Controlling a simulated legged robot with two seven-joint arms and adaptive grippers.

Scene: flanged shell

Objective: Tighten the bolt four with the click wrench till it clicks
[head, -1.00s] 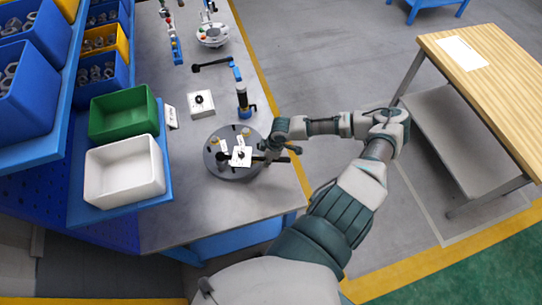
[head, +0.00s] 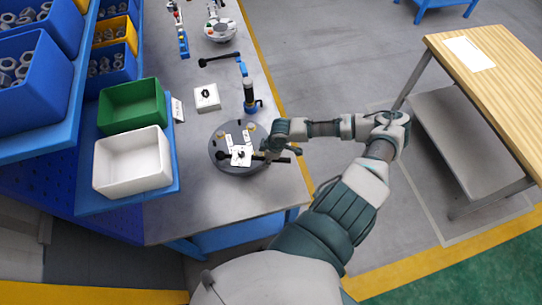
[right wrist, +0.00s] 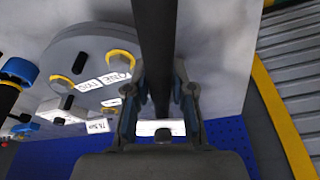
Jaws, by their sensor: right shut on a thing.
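The flanged shell (head: 232,170) is a round grey disc near the bench's front edge, with yellow-ringed bolts and small white labels on top. It also shows in the right wrist view (right wrist: 62,50), where two ringed bolts have labels beside them. Which bolt is number four I cannot tell. The click wrench (head: 259,158) is a black bar lying level across the disc, its head end over the disc's left part. My right gripper (head: 281,150) is shut on its handle, a dark bar (right wrist: 155,45) between the fingers in the right wrist view. My left gripper is out of view.
A black and blue upright tool (head: 249,96) and a white block with a black knob (head: 206,98) stand behind the disc. A green bin (head: 132,105) and a white bin (head: 131,163) are at left. A wooden-topped table (head: 500,90) stands right, across open floor.

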